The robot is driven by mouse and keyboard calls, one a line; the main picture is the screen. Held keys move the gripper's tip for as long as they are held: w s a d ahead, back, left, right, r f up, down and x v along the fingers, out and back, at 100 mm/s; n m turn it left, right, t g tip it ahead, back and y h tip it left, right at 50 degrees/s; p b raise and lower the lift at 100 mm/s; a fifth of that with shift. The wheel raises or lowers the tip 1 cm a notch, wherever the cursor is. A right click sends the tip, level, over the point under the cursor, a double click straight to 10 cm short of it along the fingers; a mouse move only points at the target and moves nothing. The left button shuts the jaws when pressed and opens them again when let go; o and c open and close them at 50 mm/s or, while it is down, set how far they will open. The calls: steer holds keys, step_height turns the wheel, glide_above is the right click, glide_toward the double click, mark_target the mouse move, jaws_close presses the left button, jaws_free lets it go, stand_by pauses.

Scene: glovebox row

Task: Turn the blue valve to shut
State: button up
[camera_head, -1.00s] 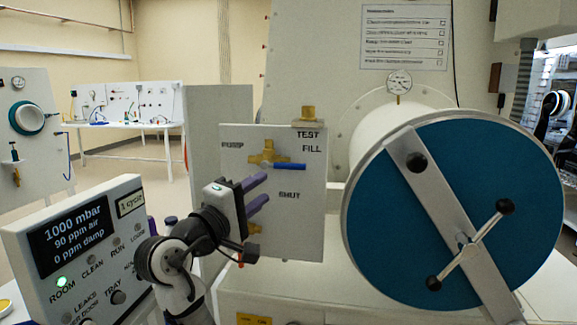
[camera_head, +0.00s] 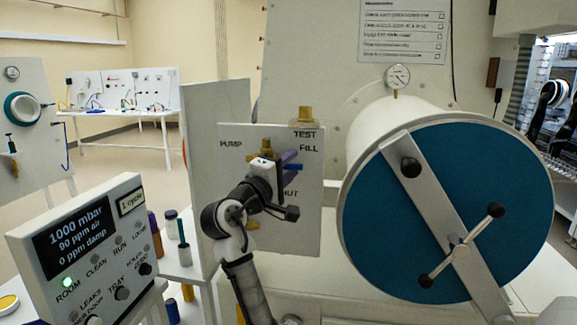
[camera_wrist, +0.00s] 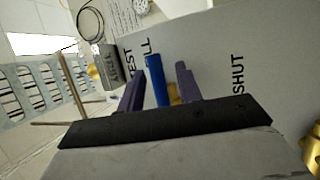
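The blue valve handle (camera_head: 296,167) is on the white panel (camera_head: 308,225) and points right, below the word FILL. The word SHUT is lower on the panel and partly covered by my gripper. My gripper (camera_head: 289,169) is at the valve with its purple fingers toward the panel. In the wrist view the blue handle (camera_wrist: 157,82) stands between the two fingers of my gripper (camera_wrist: 161,72). The fingers are apart, with a gap showing on the right of the handle; contact on the left side cannot be told. The valve's brass body is mostly hidden.
A large blue round door (camera_head: 400,240) with a metal bar and a crank handle is close on the right. A display box (camera_head: 85,250) reading 1000 mbar stands at the lower left. A brass fitting (camera_head: 305,115) sits atop the panel.

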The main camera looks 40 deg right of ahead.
jaws_close()
steer(key=shift+f, duration=0.1)
steer(key=w+a+f+m+y+p, duration=0.1)
steer(key=w+a+f+m+y, duration=0.3)
steer(key=m, duration=1)
steer(key=shift+w+f+m+y, duration=0.3)
steer(key=shift+f+y, duration=0.6)
steer(key=shift+y, duration=0.7)
jaws_free()
